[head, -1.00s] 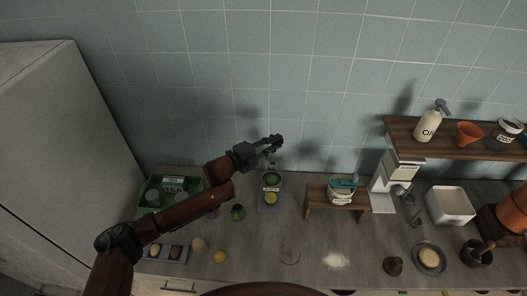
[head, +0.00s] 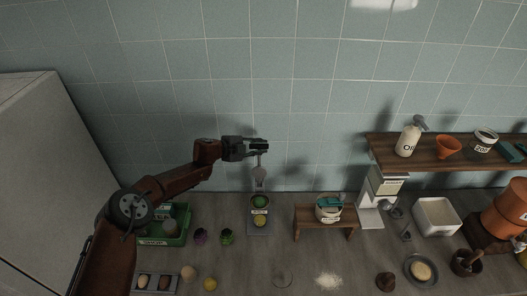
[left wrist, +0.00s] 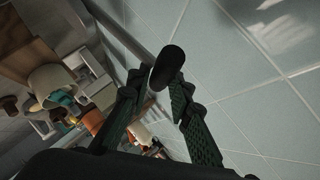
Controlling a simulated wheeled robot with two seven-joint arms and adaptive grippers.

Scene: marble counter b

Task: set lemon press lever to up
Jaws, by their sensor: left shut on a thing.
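The lemon press stands on the counter, with a grey base (head: 257,231), a green piece (head: 260,202) and a yellow lemon (head: 260,220) at its front. Its pale lever (head: 259,176) points up from the back of the press towards the wall. My left gripper (head: 262,147) is at the lever's top end, above the press. In the left wrist view, the gripper (left wrist: 155,90) is closed on the lever's dark round handle (left wrist: 168,67), which sits between the fingertips. My right gripper is out of view.
A green crate (head: 176,225) stands to the left of the press. The tiled wall is close behind. A wooden shelf (head: 440,151) with an oil bottle (head: 408,140) hangs at the right.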

